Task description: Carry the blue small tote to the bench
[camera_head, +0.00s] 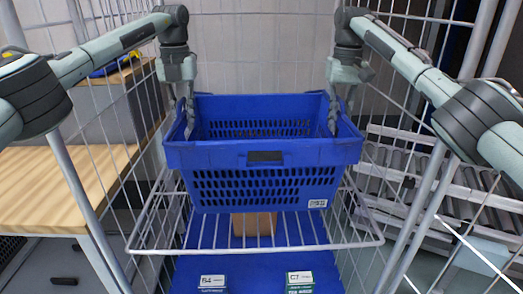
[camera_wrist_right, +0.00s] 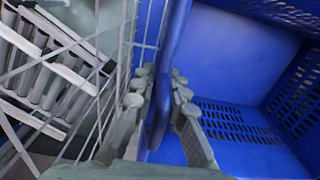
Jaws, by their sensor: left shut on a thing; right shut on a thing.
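The blue small tote (camera_head: 262,180) is in the middle of the head view, level, and looks empty inside. My left gripper (camera_head: 187,122) is shut on its left side rim. My right gripper (camera_head: 337,120) is shut on its right side rim. In the right wrist view, the fingers of my right gripper (camera_wrist_right: 160,100) sit on both sides of the tote's wall (camera_wrist_right: 174,50). The bench is not clearly identifiable; a light wooden top (camera_head: 60,188) stands at the left.
A wire cage trolley (camera_head: 255,247) surrounds the tote, with side bars close by. A blue lower shelf (camera_head: 190,270) bears a brown box (camera_head: 254,223) and two small boxes (camera_head: 212,283) (camera_head: 300,282). A roller rack (camera_head: 445,185) stands at the right.

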